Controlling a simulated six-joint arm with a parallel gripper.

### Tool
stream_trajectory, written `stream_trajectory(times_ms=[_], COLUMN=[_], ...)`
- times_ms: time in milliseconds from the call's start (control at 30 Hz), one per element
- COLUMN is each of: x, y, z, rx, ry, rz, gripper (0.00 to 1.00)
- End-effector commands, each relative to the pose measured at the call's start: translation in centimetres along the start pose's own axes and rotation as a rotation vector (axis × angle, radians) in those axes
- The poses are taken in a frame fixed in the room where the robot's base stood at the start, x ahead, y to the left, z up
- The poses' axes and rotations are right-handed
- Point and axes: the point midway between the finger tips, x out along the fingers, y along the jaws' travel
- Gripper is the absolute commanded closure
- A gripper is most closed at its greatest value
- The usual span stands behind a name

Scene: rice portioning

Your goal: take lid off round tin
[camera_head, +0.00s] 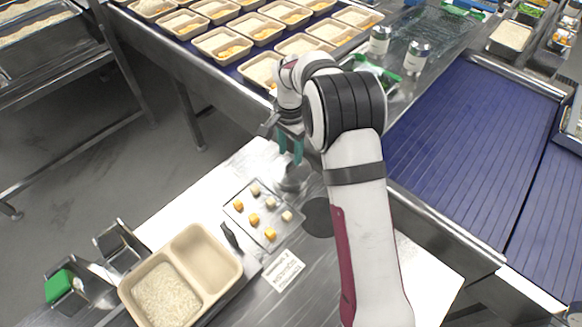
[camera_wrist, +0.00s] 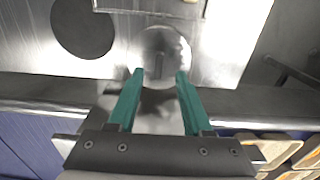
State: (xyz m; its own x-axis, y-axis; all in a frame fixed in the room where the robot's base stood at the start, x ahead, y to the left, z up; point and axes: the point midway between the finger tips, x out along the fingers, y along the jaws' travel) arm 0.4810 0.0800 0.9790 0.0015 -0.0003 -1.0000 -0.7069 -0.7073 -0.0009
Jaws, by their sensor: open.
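The round tin (camera_head: 295,180) is a small shiny metal thing on the steel worktop, just behind the tray of cubes. In the wrist view the round tin (camera_wrist: 163,45) lies just ahead of the fingertips, with a narrow darker upright strip at its middle. I cannot clearly tell the lid from the tin body. My gripper (camera_head: 291,158) has teal fingers pointing down beside the tin's far side. In the wrist view my gripper (camera_wrist: 160,73) is open, with nothing held between its fingers. I cannot tell whether a fingertip touches the tin.
A dark disc (camera_head: 318,217) lies flat beside the tin. A clear tray (camera_head: 243,204) holds several yellow and pale cubes. A two-part tan container (camera_head: 232,272) with rice stands at front left. A blue conveyor (camera_head: 470,130) is at right; filled trays line the back.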

Motion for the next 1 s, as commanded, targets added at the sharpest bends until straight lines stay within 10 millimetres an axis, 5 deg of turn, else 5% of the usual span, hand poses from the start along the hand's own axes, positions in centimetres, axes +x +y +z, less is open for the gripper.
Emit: stream_trajectory(times_ms=[200, 400, 700, 1000], x=[3.7, 3.8, 3.8, 3.8], y=[0.2, 0.2, 0.2, 0.2], z=[-0.2, -0.2, -0.2, -0.2], rx=[0.0, 0.0, -0.001, -0.001], ry=[-0.002, -0.001, -0.001, -0.001], rz=[0.001, -0.001, -0.001, -0.001], gripper=[0.5, 0.5, 1.0, 1.0])
